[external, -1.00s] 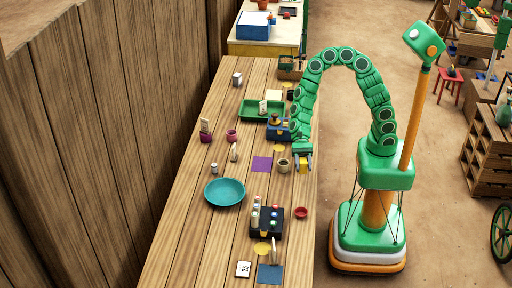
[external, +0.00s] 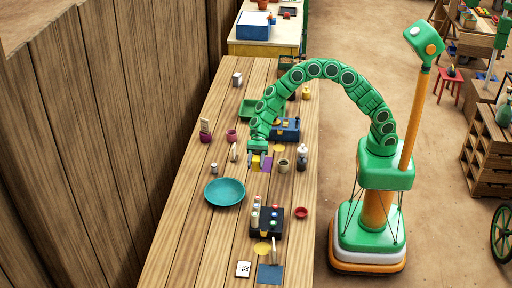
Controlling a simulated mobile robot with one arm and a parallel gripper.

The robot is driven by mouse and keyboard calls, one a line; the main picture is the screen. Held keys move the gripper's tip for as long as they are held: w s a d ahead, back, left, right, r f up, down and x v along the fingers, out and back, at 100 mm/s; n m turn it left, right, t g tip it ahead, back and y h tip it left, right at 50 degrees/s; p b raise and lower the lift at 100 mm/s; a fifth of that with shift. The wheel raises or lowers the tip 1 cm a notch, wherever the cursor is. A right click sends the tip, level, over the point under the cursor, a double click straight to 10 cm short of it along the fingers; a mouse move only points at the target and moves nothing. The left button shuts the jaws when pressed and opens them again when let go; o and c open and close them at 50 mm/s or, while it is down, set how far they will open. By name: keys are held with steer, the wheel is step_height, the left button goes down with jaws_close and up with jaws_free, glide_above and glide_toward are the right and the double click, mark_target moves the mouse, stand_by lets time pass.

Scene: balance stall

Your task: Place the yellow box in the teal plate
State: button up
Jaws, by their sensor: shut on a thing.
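The teal plate (external: 224,192) lies on the left part of the wooden table and looks empty. My gripper (external: 260,158) is above the purple mat (external: 266,164), up and to the right of the plate. It is shut on the yellow box (external: 255,163), which shows at the fingertips. The gripper hides part of the box and of the mat. The height of the box above the table is hard to judge.
A black tray (external: 271,222) with small bottles stands right of the plate. A grey cup (external: 283,166) and a grey bottle (external: 302,158) stand right of my gripper. A white upright card (external: 234,152) and a pink pot (external: 232,135) stand to its left.

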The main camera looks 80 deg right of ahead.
steer(key=shift+w+a+r, duration=0.2)
steer(key=shift+w+a, duration=0.05)
steer(key=shift+w, duration=0.35)
steer(key=w, duration=0.1)
glide_above(224, 199)
steer(key=shift+d+f, duration=0.1)
steer(key=shift+f, duration=4.95)
steer(key=shift+s+f, duration=0.1)
steer(key=shift+f, duration=1.3)
steer(key=shift+f, duration=0.1)
steer(key=o, duration=1.1)
